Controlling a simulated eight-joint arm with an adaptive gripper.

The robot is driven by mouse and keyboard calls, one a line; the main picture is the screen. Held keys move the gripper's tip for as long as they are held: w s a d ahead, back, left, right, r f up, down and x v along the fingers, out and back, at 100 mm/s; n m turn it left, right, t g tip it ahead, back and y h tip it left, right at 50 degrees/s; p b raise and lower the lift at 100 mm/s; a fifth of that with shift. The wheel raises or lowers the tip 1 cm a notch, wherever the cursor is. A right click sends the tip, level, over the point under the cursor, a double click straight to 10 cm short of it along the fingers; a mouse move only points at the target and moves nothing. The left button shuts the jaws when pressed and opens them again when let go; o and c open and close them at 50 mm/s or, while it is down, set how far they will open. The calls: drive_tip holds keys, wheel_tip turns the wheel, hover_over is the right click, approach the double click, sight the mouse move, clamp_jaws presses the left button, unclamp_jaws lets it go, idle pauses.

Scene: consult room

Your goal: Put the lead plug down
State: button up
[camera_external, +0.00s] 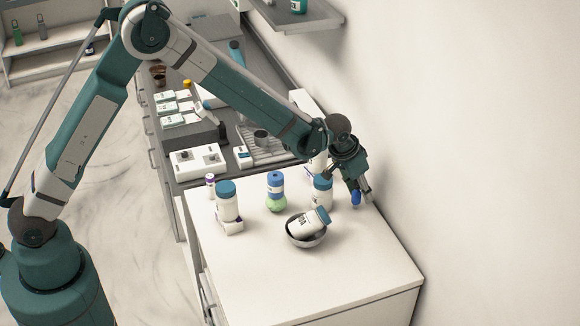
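The lead plug (356,198) looks like a small blue piece at the tips of my gripper (361,196). My gripper points down over the back right of the white counter (340,285), near the wall. Its fingers appear closed around the blue piece. The view is too small to tell whether the piece touches the counter or hangs just above it.
A white bottle with a blue cap (322,192) stands just left of my gripper. A dark bowl (306,240) holds a tilted bottle (312,220). A blue-and-green item (276,190) and another blue-capped bottle (227,205) stand further left. The counter's front right is clear.

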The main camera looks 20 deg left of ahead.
drive_tip(key=v, duration=1.2)
idle(0.8)
drive_tip(key=shift+w, duration=0.1)
drive_tip(key=s+a+r+n, duration=0.15)
drive_tip(key=a+r, duration=0.45)
drive_tip(key=a, duration=0.6)
drive_tip(key=s+a+r+n+t, duration=0.1)
drive_tip(key=s+a+r, duration=0.1)
drive_tip(key=a+r, duration=0.65)
drive_tip(key=s+a+r+n, duration=0.1)
drive_tip(key=s+a+r, duration=0.15)
drive_tip(key=a, duration=1.15)
drive_tip(key=s+a+n+t+y, duration=0.1)
drive_tip(key=s+a+n, duration=0.1)
drive_tip(key=s+a, duration=0.9)
drive_tip(key=s+a+n+t+y, duration=0.1)
drive_tip(key=s+a, duration=1)
drive_tip(key=a, duration=0.5)
drive_tip(key=shift+s+a+f+n+y, duration=0.15)
drive_tip(key=shift+s+f+n+y, duration=0.15)
drive_tip(key=shift+s+n, duration=0.1)
